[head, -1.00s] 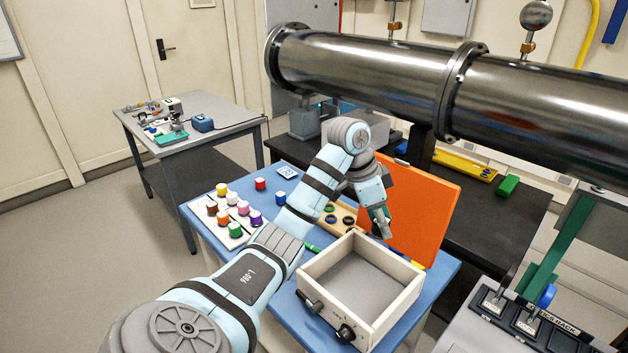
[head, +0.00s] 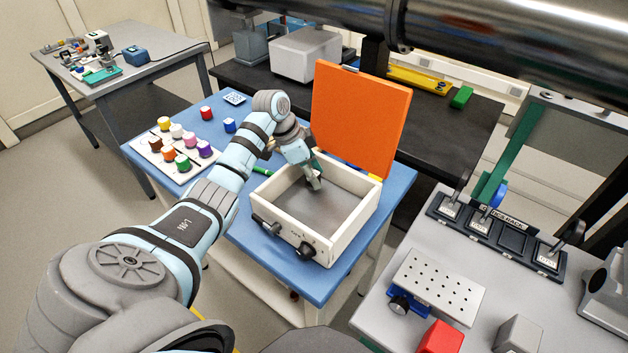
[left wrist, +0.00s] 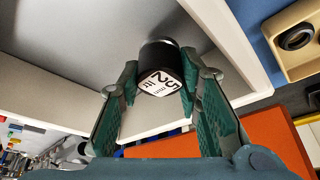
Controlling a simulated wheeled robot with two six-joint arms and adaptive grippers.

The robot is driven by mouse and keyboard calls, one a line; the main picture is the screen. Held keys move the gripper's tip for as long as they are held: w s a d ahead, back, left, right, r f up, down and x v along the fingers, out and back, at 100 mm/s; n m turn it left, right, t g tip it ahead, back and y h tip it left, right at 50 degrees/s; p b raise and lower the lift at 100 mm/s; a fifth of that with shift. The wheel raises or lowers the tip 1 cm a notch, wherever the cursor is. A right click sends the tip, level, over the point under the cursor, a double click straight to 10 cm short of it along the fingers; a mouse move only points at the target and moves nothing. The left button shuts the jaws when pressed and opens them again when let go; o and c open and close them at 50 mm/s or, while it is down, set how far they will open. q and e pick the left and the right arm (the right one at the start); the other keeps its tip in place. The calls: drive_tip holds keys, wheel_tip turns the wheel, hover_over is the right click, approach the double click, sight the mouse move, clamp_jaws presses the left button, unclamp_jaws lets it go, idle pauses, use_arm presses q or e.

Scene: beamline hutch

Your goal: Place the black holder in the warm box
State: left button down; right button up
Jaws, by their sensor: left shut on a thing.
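The warm box (head: 335,240) is a white open-topped box with a grey floor and dark knobs on its front, standing on the blue table. Its orange lid (head: 360,115) stands raised behind it. My left gripper (head: 316,184) points down into the box opening. In the left wrist view my gripper (left wrist: 158,90) is shut on the black holder (left wrist: 158,52), a small dark cylinder with a white printed label on its end. The box wall (left wrist: 245,50) and floor show beyond it. I cannot tell whether the holder touches the floor. My right gripper is out of view.
Several coloured-cap vials (head: 168,152) stand left of my arm on the blue table (head: 235,215). A tan tray (left wrist: 288,68) with a dark round piece lies outside the box in the left wrist view. A grey bench (head: 380,320) with a perforated plate (head: 445,288) is at right.

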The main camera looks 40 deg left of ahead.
use_arm(q)
drive_tip(key=shift+f, duration=0.95)
drive_tip(key=shift+f, duration=0.15)
drive_tip(key=c, duration=1.4)
unclamp_jaws()
drive_tip(key=shift+c, duration=0.2)
drive_tip(key=p+v, duration=0.1)
drive_tip(key=v, duration=1.1)
